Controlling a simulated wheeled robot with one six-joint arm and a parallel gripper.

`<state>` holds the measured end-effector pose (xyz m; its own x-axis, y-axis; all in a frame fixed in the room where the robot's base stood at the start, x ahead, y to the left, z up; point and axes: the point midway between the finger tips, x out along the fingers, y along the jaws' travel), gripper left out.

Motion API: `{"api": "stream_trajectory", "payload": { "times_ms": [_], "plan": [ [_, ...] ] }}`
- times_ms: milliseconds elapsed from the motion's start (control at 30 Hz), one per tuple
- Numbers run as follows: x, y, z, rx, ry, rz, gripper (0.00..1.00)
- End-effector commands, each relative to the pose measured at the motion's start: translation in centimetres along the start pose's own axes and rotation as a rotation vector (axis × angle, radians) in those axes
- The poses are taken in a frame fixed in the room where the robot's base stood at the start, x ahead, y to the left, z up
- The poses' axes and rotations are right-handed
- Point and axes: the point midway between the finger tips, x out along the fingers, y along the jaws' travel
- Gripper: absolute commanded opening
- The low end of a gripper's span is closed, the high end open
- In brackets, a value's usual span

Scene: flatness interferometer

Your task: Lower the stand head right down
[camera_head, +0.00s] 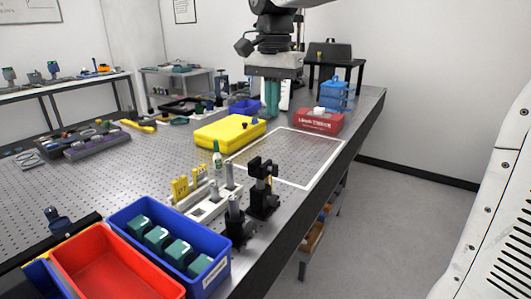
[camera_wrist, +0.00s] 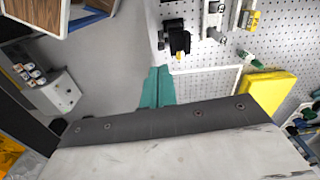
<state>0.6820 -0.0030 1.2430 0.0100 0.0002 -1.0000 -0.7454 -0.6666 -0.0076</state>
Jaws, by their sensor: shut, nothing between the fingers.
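A black stand (camera_head: 263,190) stands upright near the bench's right edge, with a block-like head (camera_head: 262,166) at its upper end. How far the head sits above the base is too small to tell. The stand also shows at the top middle of the wrist view (camera_wrist: 178,40), seen from above. My gripper (camera_head: 271,108) is above the bench, farther back than the stand and apart from it. Its teal fingers are together and empty, pointing down; they also show in the wrist view (camera_wrist: 157,90).
A blue bin (camera_head: 125,217) with several teal blocks and a red bin (camera_head: 105,270) stand at the front. A white rail (camera_head: 205,208) with posts is left of the stand. A yellow case (camera_head: 230,132) and a red box (camera_head: 320,121) lie behind. The white-outlined area (camera_head: 310,150) is mostly clear.

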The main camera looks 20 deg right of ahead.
Motion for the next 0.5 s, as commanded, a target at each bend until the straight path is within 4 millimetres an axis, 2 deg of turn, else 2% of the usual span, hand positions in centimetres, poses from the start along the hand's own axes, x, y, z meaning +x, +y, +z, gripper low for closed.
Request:
{"api": "stream_trajectory", "payload": {
  "times_ms": [33, 100, 267, 367, 500],
  "plan": [
    [-0.1, -1.1, -0.7, 0.032, -0.003, 0.004, 0.0],
    [-0.3, -2.0, -1.3, 0.069, -0.005, 0.006, 0.0],
    [0.2, -2.7, -1.9, 0.104, -0.007, 0.01, 0.0],
    [1.5, -2.6, -1.8, 0.104, -0.008, 0.011, 0.0],
    [4.3, -2.6, -1.8, 0.103, -0.009, 0.012, 0.0]
  ]
}}
